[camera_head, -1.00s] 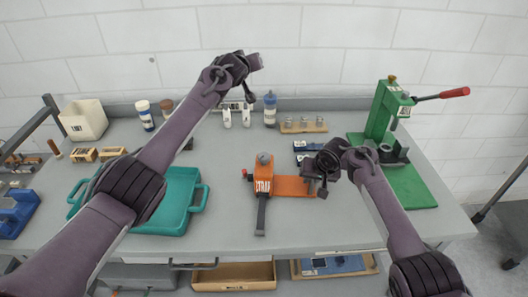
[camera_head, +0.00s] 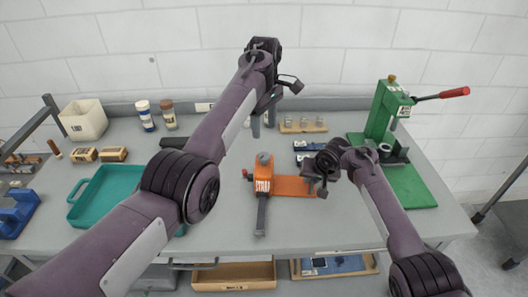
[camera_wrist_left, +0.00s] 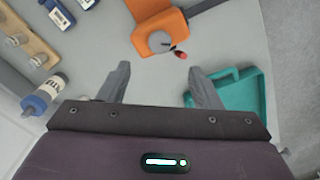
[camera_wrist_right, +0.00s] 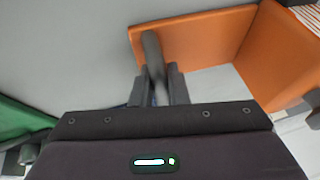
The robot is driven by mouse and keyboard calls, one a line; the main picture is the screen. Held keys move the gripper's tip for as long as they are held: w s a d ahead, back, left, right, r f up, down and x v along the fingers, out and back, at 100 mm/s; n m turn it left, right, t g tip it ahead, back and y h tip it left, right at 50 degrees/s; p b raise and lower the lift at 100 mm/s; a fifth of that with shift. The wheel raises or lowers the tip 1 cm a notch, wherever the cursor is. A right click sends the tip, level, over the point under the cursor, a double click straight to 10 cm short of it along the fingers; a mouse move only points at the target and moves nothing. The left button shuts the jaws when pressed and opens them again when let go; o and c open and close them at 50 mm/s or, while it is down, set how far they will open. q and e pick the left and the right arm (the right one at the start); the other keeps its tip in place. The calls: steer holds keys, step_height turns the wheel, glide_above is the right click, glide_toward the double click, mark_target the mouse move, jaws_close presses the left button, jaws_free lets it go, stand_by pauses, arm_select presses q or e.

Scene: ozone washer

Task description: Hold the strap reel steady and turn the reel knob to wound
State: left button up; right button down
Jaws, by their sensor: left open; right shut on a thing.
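The orange strap reel (camera_head: 292,187) sits mid-table, its dark strap (camera_head: 261,217) running toward the front edge. Its grey reel knob (camera_head: 264,160) is on top, with a small red tip beside it. The left wrist view shows the reel (camera_wrist_left: 148,20), the round knob (camera_wrist_left: 160,42) and the red tip (camera_wrist_left: 181,55). My left gripper (camera_head: 262,120) is open and empty, above the table behind the reel and apart from the knob. My right gripper (camera_head: 316,188) is at the reel's right end. In the right wrist view it (camera_wrist_right: 160,82) is shut on a dark grey bar (camera_wrist_right: 153,50) by the orange plate.
A teal tray (camera_head: 108,194) lies left of the reel, partly behind my left arm. A green press (camera_head: 385,115) stands at right. A wooden block with metal pieces (camera_head: 303,126) is behind the reel. A blue-capped bottle (camera_wrist_left: 42,95) is near my left gripper.

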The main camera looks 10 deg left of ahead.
mark_target(264, 155)
arm_select(q)
step_height(264, 155, down, 11)
steer(key=shift+r, duration=0.1)
steer(key=shift+c, duration=0.5)
steer(key=c, duration=0.9)
steer(key=shift+m, duration=0.4)
